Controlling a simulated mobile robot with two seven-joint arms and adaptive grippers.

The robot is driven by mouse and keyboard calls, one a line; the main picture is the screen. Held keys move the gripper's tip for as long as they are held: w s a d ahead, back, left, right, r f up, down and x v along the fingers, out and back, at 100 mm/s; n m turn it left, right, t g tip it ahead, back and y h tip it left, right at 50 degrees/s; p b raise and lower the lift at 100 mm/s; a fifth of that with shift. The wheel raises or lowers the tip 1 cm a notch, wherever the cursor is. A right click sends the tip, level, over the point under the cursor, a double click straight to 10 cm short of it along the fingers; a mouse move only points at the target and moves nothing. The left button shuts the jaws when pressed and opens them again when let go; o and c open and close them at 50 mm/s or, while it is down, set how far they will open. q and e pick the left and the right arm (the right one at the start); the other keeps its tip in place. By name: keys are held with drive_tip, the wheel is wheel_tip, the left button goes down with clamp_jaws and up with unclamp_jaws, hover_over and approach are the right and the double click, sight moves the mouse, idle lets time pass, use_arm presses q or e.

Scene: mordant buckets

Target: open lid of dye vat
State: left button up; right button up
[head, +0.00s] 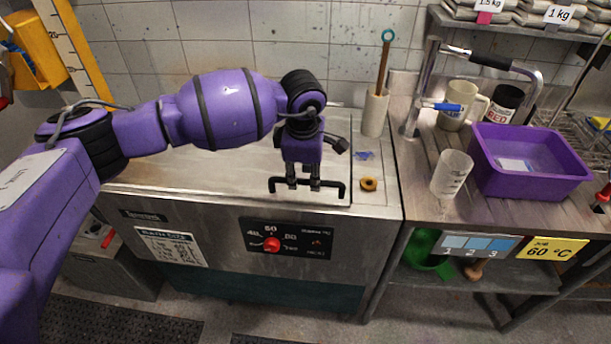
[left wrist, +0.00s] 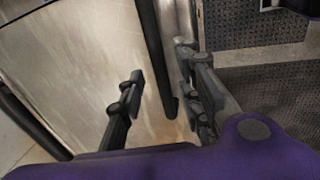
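The dye vat (head: 352,262) is a steel cabinet with a flat, brushed steel lid (head: 190,178) on top, lying level. A black bar handle (head: 334,183) sits at the lid's front right. My left gripper (head: 303,186) points down at the handle, its fingers partly apart. In the left wrist view, the dark handle bar (left wrist: 153,50) runs between the two open fingers of the left gripper (left wrist: 160,75), with a gap visible on each side. My right gripper is not in view.
A red dial (head: 271,244) is on the vat's front. A brown ring (head: 369,184) and a holder with a stick (head: 375,112) stand right of the lid. The right counter holds a clear beaker (head: 451,174) and a purple tub (head: 530,176). A tiled wall is behind.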

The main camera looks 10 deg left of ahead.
use_arm(q)
drive_tip(key=shift+w+f, duration=0.15)
drive_tip(key=shift+f, duration=0.55)
clamp_jaws()
drive_tip(key=shift+r, duration=0.1)
